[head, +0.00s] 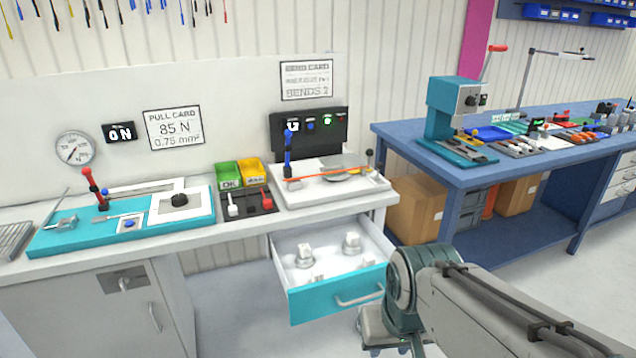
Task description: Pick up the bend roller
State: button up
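Several pale grey-white roller-like pieces stand in an open drawer with a teal front (338,293) under the white bench. One piece (351,244) is at the drawer's back right, another (304,257) is at its left, and smaller ones are nearer the front. I cannot tell for sure which of them is the bend roller. My arm comes in from the lower right and bends down just right of the drawer. My gripper's fingers do not show.
A white bending fixture (330,192) with an orange cable stands on the bench above the drawer. Green and yellow bins (229,175) and a teal tray (80,236) are to its left. A blue table (470,176) with tools stands at right, cardboard boxes (417,211) beneath it.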

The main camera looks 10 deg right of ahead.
aim_at(305, 258)
jog(key=z, duration=0.1)
jog(key=i, duration=1.2)
jog(key=u, duration=0.6)
